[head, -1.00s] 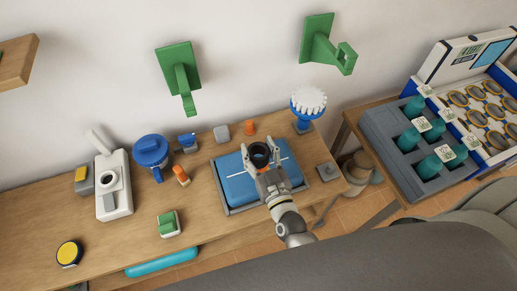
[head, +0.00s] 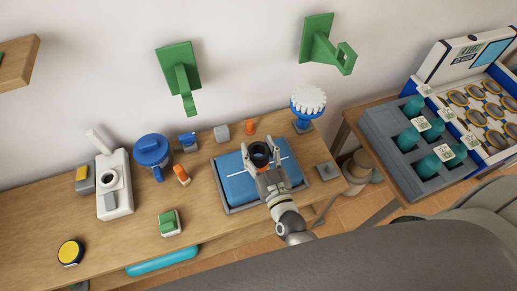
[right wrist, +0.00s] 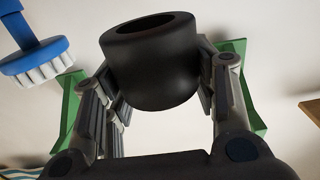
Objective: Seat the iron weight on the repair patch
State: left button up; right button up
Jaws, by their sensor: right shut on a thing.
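The black, round iron weight (head: 259,160) has a hollow top and is gripped between the fingers of my right gripper (head: 261,162). In the right wrist view the weight (right wrist: 152,75) sits upright between both fingers of the gripper (right wrist: 155,85). In the head view it is over the blue pad (head: 238,188), which has a white line across it and lies in a grey tray (head: 226,210). I cannot tell whether the weight touches the pad. I cannot make out a separate repair patch; the gripper and weight cover part of the pad. My left gripper is not in view.
A blue stand with a white bristled top (head: 308,100) is behind right of the tray. A grey plate with a knob (head: 327,171) is at its right. An orange peg (head: 249,127) and grey block (head: 221,133) stand behind.

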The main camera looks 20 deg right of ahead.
aim_at(259, 159)
jog(key=shift+r+p, duration=0.2)
jog(key=shift+p, duration=0.25)
dwell(0.6)
jog(key=shift+f+b, duration=1.5)
jog(key=shift+f, duration=0.6)
jog(key=o, duration=1.5)
jog(key=shift+f, duration=0.2)
jog(key=s, duration=1.2)
jog(key=shift+d+r, duration=0.15)
jog(key=shift+d, duration=0.05)
